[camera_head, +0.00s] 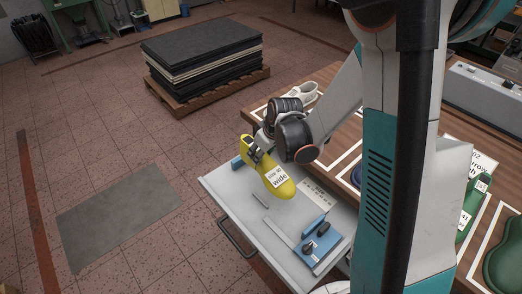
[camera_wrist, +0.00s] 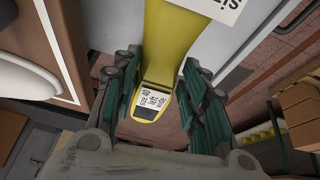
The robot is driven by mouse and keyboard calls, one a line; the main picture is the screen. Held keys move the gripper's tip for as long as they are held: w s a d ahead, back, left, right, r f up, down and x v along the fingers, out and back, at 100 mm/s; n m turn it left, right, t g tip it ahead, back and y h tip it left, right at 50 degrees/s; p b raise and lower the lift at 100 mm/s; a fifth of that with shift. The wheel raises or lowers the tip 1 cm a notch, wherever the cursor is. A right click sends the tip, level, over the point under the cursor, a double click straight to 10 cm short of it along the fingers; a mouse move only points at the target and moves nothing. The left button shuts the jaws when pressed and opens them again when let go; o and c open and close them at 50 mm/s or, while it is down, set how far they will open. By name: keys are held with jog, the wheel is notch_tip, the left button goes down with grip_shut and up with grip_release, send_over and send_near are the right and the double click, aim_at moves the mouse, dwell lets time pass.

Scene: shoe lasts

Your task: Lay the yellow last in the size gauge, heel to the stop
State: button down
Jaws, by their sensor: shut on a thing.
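The yellow last (camera_head: 273,176) hangs from my gripper (camera_head: 255,151), with a white label reading "wide" on it. It is tilted, its broad end pointing down and right, above a pale grey tray. In the wrist view the yellow last (camera_wrist: 168,45) lies between the two teal-padded fingers of my gripper (camera_wrist: 158,65), which is shut on it. A small label with "40" shows at its near end. The tray surface directly behind the last is hidden.
The pale grey tray (camera_head: 222,192) juts out from a wooden bench (camera_head: 338,78). A white shoe-like form (camera_head: 303,91) and green lasts (camera_head: 473,208) lie on the bench in white outlines. A pallet of dark sheets (camera_head: 203,55) stands on the open floor behind.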

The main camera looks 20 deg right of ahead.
aim_at(267, 161)
jog(key=shift+f+b, duration=3.65)
jog(key=shift+f, duration=0.7)
jog(key=shift+f, duration=0.2)
jog(key=c, duration=0.9)
grip_release()
jog(key=shift+s, duration=0.1)
jog(key=shift+v, duration=6)
jog(key=shift+r, duration=0.15)
